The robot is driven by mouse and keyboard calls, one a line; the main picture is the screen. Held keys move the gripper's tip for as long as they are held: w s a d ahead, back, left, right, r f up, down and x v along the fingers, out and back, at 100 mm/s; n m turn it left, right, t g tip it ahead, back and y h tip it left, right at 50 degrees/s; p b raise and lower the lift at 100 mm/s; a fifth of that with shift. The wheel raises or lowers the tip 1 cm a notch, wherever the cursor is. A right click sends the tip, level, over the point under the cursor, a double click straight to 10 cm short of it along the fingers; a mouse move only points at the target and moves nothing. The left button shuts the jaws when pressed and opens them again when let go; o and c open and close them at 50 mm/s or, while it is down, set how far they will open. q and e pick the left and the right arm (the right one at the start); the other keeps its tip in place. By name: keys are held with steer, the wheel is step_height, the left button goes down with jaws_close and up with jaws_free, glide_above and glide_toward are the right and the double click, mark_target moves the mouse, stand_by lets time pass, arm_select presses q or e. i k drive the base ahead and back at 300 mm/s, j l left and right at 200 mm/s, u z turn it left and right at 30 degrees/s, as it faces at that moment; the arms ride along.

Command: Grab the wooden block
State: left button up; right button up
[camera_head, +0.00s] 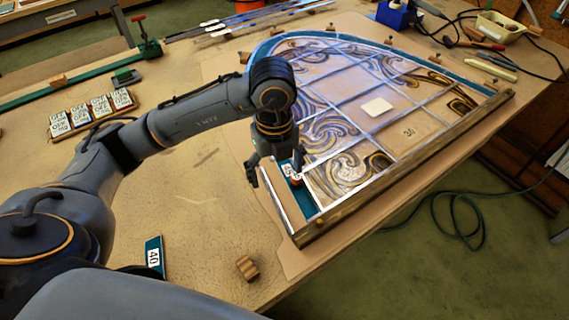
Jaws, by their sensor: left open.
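A small wooden block (248,268) with light and dark brown faces lies on the bench near its front edge, apart from other things. My left gripper (276,178) points down over the lower left corner of the leaded panel (350,110). It is open, up and to the right of that block. A small red and white piece (292,174) shows by its fingers; I cannot tell whether they touch it. Several other small wooden blocks, such as one at the back left (58,80), lie on the bench. My right gripper is not in view.
A wooden strip (400,165) edges the panel. A teal piece marked 40 (154,256) lies left of the front block. A rack of labelled tiles (92,112) stands at the left. Bare bench (200,220) surrounds the front block.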

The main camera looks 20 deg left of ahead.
mark_target(247, 267)
steer(key=k+l, duration=0.3)
steer(key=k, duration=0.15)
steer(key=k+l, duration=0.65)
steer(key=k, duration=0.25)
